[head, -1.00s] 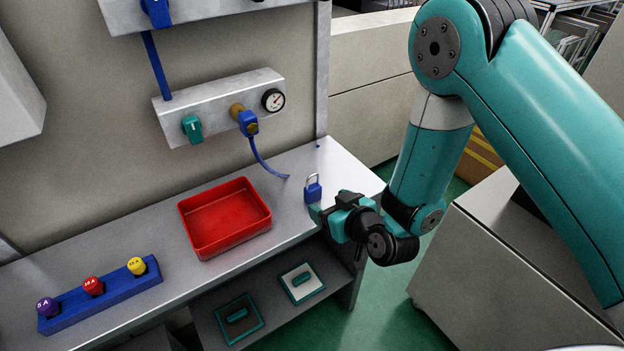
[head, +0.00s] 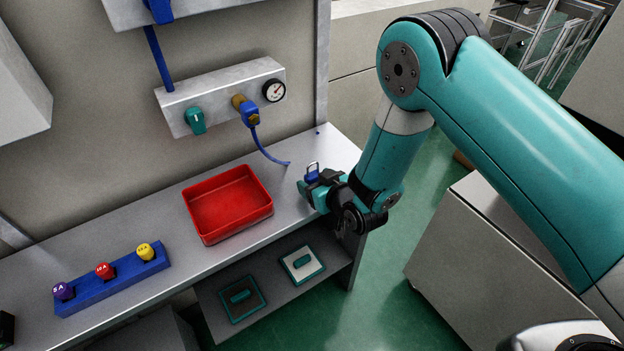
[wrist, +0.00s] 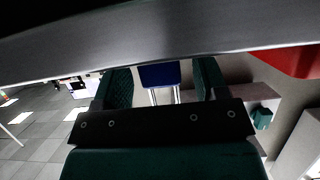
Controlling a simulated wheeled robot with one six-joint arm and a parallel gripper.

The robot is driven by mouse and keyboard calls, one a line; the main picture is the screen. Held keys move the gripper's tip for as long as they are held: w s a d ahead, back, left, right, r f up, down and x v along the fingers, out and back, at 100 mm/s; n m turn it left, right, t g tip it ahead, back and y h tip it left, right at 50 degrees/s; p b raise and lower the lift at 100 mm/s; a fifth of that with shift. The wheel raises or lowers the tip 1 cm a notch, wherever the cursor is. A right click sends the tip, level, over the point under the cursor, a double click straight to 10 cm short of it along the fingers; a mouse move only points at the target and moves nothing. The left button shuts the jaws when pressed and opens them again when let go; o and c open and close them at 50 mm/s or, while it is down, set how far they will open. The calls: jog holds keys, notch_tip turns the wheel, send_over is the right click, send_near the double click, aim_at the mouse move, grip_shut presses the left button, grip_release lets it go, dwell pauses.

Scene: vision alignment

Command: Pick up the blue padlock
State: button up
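The blue padlock (head: 312,174) stands at the right end of the grey workbench, its silver shackle upward. My gripper (head: 309,188) is at the bench's right end, close in front of the padlock and partly hiding it. In the wrist view the padlock (wrist: 160,75) appears upside down between my two green fingers, and my gripper (wrist: 163,84) is open. A narrow gap shows between the padlock and each finger. Whether the fingers reach fully around its body is hard to tell.
A red tray (head: 228,205) sits on the bench left of the padlock. A blue rack (head: 112,280) with purple, red and yellow plugs lies further left. A blue hose (head: 266,150) hangs from the wall panel and ends near the padlock. A shelf (head: 275,282) is below.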

jog(key=c, duration=0.8)
jog(key=shift+r, duration=0.1)
